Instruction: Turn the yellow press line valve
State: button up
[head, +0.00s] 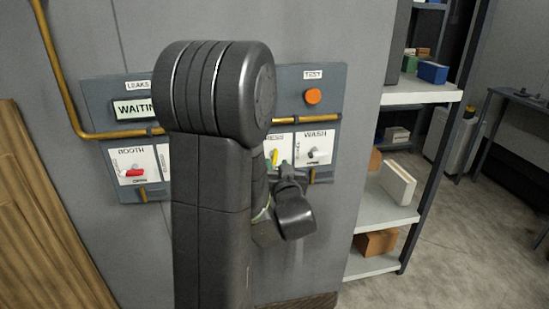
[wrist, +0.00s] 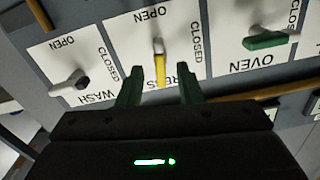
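The yellow press valve handle (wrist: 160,72) is on a white plate between the wash and oven plates in the wrist view. It runs from its pale pivot toward the PRESS lettering, away from the OPEN word; CLOSED is printed along the plate's right side there. My gripper (wrist: 162,68) is open, with one green finger on each side of the handle and a visible gap on both sides. The fingers partly cover the PRESS lettering. In the head view the yellow handle (head: 274,157) shows just right of my arm; my gripper's fingers are largely hidden there.
The wash valve (wrist: 70,84) is on the left in the wrist view, the green oven handle (wrist: 267,40) on the right. In the head view, the red booth handle (head: 133,172), a brass pipe (head: 100,135) and an orange button (head: 313,96) are on the panel. A shelf (head: 385,212) stands to the right.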

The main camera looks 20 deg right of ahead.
aim_at(275, 161)
jog(key=shift+x, duration=2)
grip_shut()
jog(key=shift+f+n+b, duration=0.2)
jog(key=shift+n+b, duration=0.3)
jog(key=shift+b, duration=0.6)
jog(key=shift+n+b, duration=0.4)
jog(key=shift+b, duration=0.35)
jog(key=shift+r, duration=0.2)
grip_release()
